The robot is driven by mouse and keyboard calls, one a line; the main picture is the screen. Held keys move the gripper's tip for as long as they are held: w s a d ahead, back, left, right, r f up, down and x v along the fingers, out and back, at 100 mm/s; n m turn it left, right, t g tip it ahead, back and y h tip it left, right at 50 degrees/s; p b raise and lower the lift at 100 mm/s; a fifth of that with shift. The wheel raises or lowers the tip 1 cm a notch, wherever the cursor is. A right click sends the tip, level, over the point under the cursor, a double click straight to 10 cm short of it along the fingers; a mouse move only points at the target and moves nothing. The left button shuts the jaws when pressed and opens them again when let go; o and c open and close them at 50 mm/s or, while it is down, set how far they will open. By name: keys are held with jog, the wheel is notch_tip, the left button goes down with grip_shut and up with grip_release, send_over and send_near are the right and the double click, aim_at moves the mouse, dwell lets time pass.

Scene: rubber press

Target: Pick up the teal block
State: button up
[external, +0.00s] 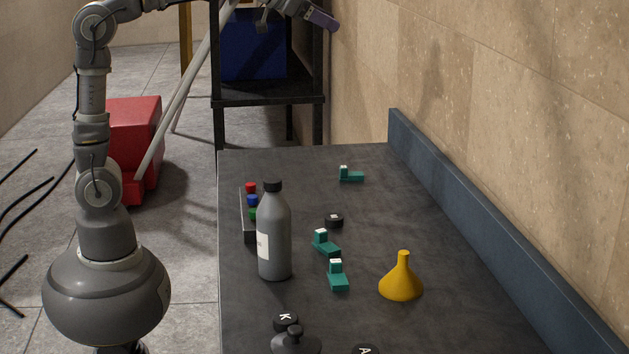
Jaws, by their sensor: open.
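Three teal L-shaped blocks with white-topped raised ends lie on the dark table. One teal block (352,177) is at the far end, a second teal block (327,246) is near the middle, and a third teal block (338,278) is just in front of it. The picture does not show which one is meant. My gripper (322,18) is high at the top edge, beyond the table's far end and well away from all three blocks. It is open, and its fingers are small and hard to make out.
A grey bottle (274,236) stands left of the nearer blocks, beside a tray (248,224) with coloured pieces. A yellow funnel (402,279) stands to the right. A black cap (334,220) lies mid-table; lettered black pieces (286,322) are in front. A blue ledge (470,195) borders the right edge.

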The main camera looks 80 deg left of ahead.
jog(key=w+a+f+g+p, duration=0.2)
jog(key=w+a+f, duration=0.4)
jog(key=f, duration=0.1)
jog(key=g+h+p, duration=0.2)
jog(key=g+p, duration=0.4)
jog(key=p, duration=0.1)
send_over(344, 167)
jog(key=s+a, duration=0.1)
jog(key=s, duration=0.2)
notch_tip(344, 167, down, 29)
jog(key=b+x, duration=0.3)
jog(key=x, duration=0.5)
jog(key=shift+s+f, duration=0.15)
jog(key=shift+s, duration=0.15)
jog(key=shift+c, duration=0.9)
grip_shut()
